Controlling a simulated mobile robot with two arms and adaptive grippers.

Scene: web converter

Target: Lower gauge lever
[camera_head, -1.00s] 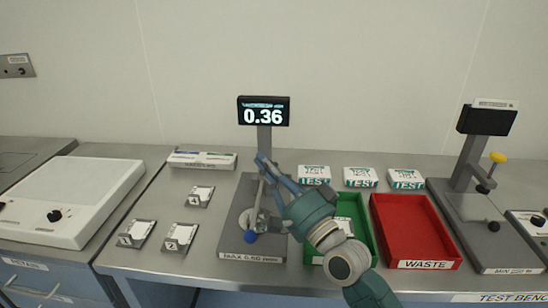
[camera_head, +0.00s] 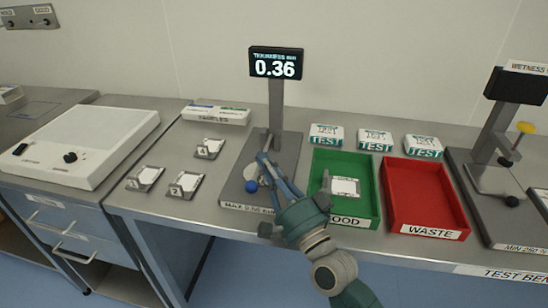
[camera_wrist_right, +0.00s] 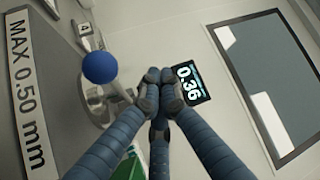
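The thickness gauge (camera_head: 285,158) stands on the bench, and its display (camera_head: 276,63) reads 0.36. Its lever ends in a blue ball knob (camera_head: 251,186) above the front part of the gauge base, near the "MAX 0.50 mm" label. My right gripper (camera_head: 263,158) is over the gauge base, its fingers partly covering the lever. In the right wrist view the fingertips (camera_wrist_right: 159,80) are drawn together with nothing visible between them. The blue knob (camera_wrist_right: 100,68) is left of them, apart from the fingers, with a grey lever part beside it. My left gripper is not in view.
A green tray (camera_head: 364,163) holding a white sample stands right of the gauge, then a red waste tray (camera_head: 389,192). TEST boxes (camera_head: 375,140) are behind them. Sample holders (camera_head: 186,184) lie to the left. A second gauge (camera_head: 484,172) stands far right.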

